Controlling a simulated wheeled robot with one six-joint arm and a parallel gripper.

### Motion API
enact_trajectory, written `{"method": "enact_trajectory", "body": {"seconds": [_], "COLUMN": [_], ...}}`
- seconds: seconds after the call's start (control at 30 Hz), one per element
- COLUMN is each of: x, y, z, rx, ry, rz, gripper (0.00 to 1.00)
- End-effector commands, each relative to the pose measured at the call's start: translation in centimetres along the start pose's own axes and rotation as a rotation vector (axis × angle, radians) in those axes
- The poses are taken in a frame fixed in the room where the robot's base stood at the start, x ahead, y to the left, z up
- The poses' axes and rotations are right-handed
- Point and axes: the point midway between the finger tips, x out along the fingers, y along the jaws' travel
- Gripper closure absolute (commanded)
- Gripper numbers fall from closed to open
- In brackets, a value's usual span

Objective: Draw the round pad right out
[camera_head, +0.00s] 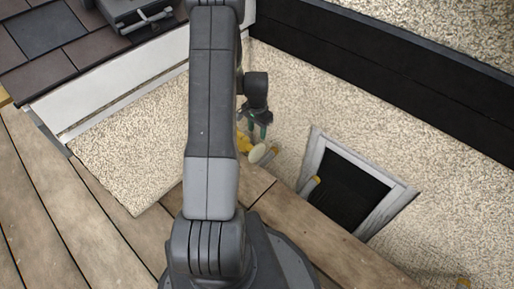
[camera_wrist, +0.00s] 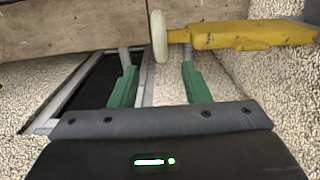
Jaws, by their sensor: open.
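The round pad (camera_head: 257,153) is a pale disc at the end of a worn yellow tool body (camera_head: 243,141), which my arm partly hides. In the wrist view the pad (camera_wrist: 159,36) is seen nearly edge-on, at the left end of the yellow body (camera_wrist: 245,36). My gripper (camera_head: 257,132) has green fingers and is open and empty. In the wrist view the pad appears in line with the gap between my fingertips (camera_wrist: 155,55), beyond them; I cannot tell the exact distance.
A grey-framed dark opening (camera_head: 350,190) lies right of the pad, with a yellow piece (camera_head: 309,188) at its left edge. Wooden planks (camera_head: 120,215) run along the front. A dark beam (camera_head: 400,70) crosses the back right. Dark tiles (camera_head: 95,48) lie at upper left.

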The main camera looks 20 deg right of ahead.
Motion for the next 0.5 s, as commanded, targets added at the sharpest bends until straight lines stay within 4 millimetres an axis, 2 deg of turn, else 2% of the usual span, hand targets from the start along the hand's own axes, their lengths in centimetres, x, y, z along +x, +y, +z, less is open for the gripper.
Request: {"method": "enact_trajectory", "body": {"seconds": [0.03,0.2,0.4,0.5], "x": [1.7,5.3,8.5,9.3], "y": [0.0,0.1,0.0,0.0], "z": [0.1,0.1,0.1,0.1], "rx": [-0.001,-0.001,-0.001,-0.001], "ry": [-0.003,-0.003,-0.001,-0.001], "rz": [0.002,0.003,0.001,0.000], "gripper": [0.57,0.57,0.57,0.57]}}
